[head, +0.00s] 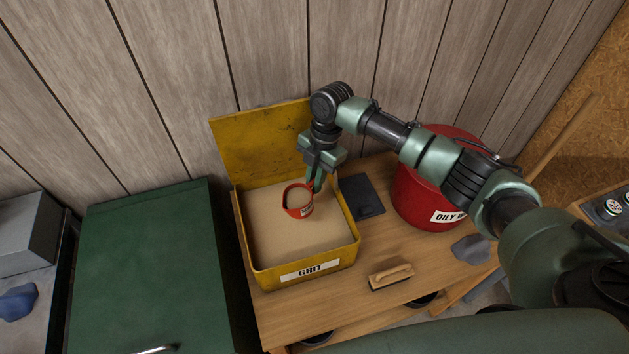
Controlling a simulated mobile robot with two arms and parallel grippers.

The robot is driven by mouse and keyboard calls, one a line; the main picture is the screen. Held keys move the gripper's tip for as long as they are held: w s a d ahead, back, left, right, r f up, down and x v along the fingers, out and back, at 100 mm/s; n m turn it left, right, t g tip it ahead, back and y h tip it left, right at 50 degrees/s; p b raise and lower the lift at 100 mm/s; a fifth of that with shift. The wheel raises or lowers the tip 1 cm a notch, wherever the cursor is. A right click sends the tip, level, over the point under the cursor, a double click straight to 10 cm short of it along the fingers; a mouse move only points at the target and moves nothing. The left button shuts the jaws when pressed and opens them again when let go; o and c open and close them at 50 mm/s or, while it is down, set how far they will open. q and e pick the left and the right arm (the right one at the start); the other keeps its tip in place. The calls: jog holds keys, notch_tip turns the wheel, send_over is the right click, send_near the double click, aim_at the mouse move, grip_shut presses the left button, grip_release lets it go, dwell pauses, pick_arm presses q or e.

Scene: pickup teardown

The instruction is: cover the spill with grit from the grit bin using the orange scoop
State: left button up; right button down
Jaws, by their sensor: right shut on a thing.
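The yellow grit bin (349,248), labelled GRIT, stands on a wooden bench with its lid up against the wall. Pale grit (275,239) fills much of it. The orange scoop (290,211), a round red-orange cup, is inside the bin at the grit, near its right side. Its mouth faces up and shows grit-coloured content; I cannot tell whether it touches the grit. My right gripper (317,184) points down over the bin and is shut on the scoop's handle, which it mostly hides. My left gripper is not in view. The spill is not in view.
A red bucket (415,198) labelled OILY stands right of the bin. A dark flat plate (362,196) lies between them. A wooden-handled brush (391,276) and a grey rag (471,248) lie on the bench (335,301). A green cabinet (142,265) stands at left.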

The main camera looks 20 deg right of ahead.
aim_at(311, 182)
jog(key=shift+r+p, duration=2.5)
jog(key=shift+r, duration=0.5)
